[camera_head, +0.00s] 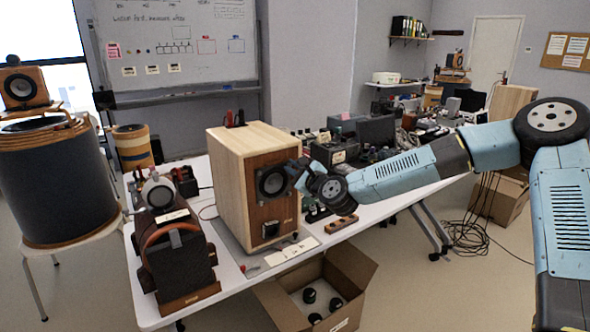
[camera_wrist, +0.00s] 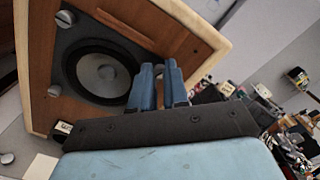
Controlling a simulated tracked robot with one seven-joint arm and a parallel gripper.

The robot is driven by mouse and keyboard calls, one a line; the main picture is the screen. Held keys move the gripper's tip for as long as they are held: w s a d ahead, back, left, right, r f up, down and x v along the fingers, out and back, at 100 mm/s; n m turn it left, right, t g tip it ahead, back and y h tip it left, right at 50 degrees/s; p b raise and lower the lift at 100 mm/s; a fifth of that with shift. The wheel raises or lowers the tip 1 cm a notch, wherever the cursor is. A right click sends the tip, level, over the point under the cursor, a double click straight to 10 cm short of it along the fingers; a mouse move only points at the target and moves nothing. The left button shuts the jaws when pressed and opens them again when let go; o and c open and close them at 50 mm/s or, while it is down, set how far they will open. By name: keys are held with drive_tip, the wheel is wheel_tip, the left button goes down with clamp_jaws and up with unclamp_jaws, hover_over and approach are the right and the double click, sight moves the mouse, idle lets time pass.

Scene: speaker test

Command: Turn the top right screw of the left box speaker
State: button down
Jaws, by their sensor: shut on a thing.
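The left box speaker (camera_head: 258,185) is a pale wooden box with a brown front, standing on the white table. Its round dark driver (camera_head: 272,181) sits in a grey plate; the driver (camera_wrist: 101,72) also shows large in the wrist view. Silver round screws, one in the plate's upper left corner (camera_wrist: 65,18) and another lower left (camera_wrist: 53,90), show in the wrist view. My gripper (camera_head: 298,173) is at the right side of the driver, against the front. Its blue fingers (camera_wrist: 160,78) are close together, shut on the top right screw, which they hide.
An open cardboard box (camera_head: 318,290) stands on the floor before the table. A dark device with an orange handle (camera_head: 175,250) stands left of the speaker. Dark cluttered equipment (camera_head: 375,130) fills the table behind my arm. The floor at right is mostly open, with cables (camera_head: 470,235) lying there.

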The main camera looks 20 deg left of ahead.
drive_tip(key=c, duration=1.3)
unclamp_jaws()
drive_tip(key=shift+f, duration=0.25)
drive_tip(key=shift+c, duration=0.2)
drive_tip(key=shift+o, duration=1.1)
drive_tip(key=shift+r, duration=0.1)
drive_tip(key=shift+d, duration=0.1)
drive_tip(key=v, duration=1.3)
drive_tip(key=shift+s+d, duration=0.2)
drive_tip(key=shift+d, duration=0.05)
